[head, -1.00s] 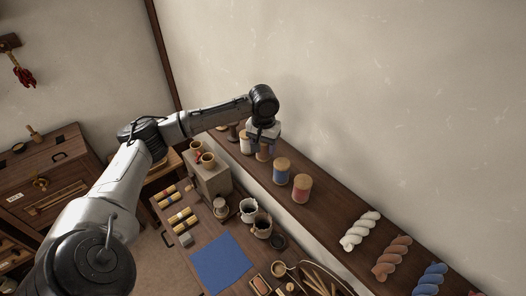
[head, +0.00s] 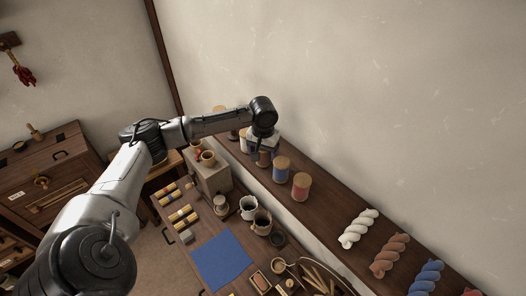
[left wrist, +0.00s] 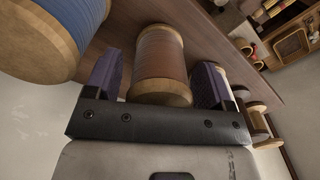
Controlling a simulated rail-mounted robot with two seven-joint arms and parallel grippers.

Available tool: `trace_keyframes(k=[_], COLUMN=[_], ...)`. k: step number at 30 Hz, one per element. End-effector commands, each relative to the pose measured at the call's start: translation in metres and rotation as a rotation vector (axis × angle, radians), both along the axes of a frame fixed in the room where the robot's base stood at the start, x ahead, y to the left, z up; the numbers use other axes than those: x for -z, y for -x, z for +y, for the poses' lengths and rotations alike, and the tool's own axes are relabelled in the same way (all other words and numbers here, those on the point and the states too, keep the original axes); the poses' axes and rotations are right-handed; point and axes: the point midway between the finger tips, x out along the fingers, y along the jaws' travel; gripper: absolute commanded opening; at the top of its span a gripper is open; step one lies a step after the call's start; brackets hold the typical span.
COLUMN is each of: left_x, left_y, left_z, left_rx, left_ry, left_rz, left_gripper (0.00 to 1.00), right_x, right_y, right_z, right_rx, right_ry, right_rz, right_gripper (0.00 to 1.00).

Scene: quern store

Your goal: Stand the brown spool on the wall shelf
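The brown spool (head: 264,160) stands upright on the wall shelf (head: 325,204), between a white spool (head: 243,144) and a blue spool (head: 282,168). In the head view my left gripper (head: 262,152) hides most of it. In the left wrist view the brown spool (left wrist: 160,55) shows its brown winding and tan end disc. My left gripper (left wrist: 157,75) has one finger on each side of it, with a visible gap on both sides, so it is open around the spool. Contact of the spool's base with the shelf is hidden. My right gripper is not in view.
A red spool (head: 300,186) and several twisted skeins (head: 358,229) sit further right along the shelf. The blue spool (left wrist: 60,35) is close beside my left finger in the wrist view. A workbench with a blue cloth (head: 222,261) and pots lies below the shelf.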

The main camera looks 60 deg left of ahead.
Motion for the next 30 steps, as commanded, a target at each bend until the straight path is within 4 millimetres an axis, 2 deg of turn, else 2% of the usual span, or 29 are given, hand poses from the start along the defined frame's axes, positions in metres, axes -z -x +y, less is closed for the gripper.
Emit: trace_keyframes(k=[8, 13, 24, 30], left_x=[-0.001, -0.01, -0.076, -0.105], left_y=[0.0, -0.001, 0.0, -0.001], left_z=[0.0, 0.0, 0.0, -0.001], left_rx=[0.0, 0.0, 0.001, 0.001], left_ry=[-0.001, -0.001, -0.001, 0.001], left_rz=[-0.001, -0.003, -0.006, -0.003], left_gripper=[0.81, 0.81, 0.81, 0.81], right_x=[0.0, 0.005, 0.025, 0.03], right_y=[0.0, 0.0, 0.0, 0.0], right_z=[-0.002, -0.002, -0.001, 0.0], right_rx=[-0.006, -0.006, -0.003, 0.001], right_ry=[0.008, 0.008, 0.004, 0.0], right_rz=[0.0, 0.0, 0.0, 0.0], right_gripper=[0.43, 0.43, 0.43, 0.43])
